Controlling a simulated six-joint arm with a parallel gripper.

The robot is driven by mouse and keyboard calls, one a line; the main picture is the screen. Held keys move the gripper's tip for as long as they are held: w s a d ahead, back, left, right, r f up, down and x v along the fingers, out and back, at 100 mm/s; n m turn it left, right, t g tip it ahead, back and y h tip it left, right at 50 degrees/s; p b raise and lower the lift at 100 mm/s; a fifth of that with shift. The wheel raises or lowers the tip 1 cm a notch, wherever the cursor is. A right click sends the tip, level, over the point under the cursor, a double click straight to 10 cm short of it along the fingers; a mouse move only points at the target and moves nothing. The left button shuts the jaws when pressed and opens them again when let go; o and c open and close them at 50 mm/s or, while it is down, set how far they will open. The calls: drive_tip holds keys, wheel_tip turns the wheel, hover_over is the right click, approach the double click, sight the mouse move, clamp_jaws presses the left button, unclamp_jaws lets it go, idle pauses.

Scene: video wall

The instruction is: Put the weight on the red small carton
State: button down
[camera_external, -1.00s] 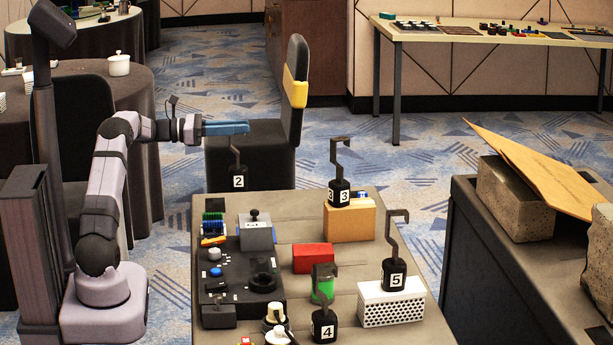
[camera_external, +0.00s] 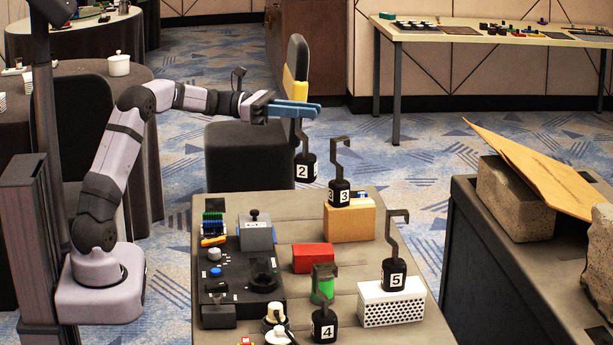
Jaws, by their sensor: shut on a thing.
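My gripper (camera_external: 308,110), with blue fingers, is shut on the hook of the black weight marked 2 (camera_external: 305,168). The weight hangs upright below the fingers, in the air beyond the table's far edge. The red small carton (camera_external: 313,258) lies on the middle of the table, lower and nearer than the hanging weight. Its top is bare. The held weight is close to the weight marked 3 (camera_external: 339,192) in the picture; whether they touch I cannot tell.
Weight 3 stands on an orange-brown carton (camera_external: 349,223). Weight 5 (camera_external: 395,274) stands on a white perforated box (camera_external: 391,304). Weight 4 (camera_external: 324,326) and a green cylinder (camera_external: 323,288) stand in front of the red carton. A dark control panel (camera_external: 238,283) lies to its left.

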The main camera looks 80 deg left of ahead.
drive_tip(key=w+d+r+h+p, duration=0.1)
drive_tip(key=w+d, duration=0.1)
drive_tip(key=d, duration=0.5)
wheel_tip(320, 180, down, 12)
drive_tip(key=s+y, duration=0.1)
drive_tip(key=shift+d+y, duration=0.25)
drive_tip(key=shift+y, duration=0.15)
idle(0.4)
drive_tip(key=shift+f+p, duration=0.35)
drive_tip(key=shift+f, duration=1.5)
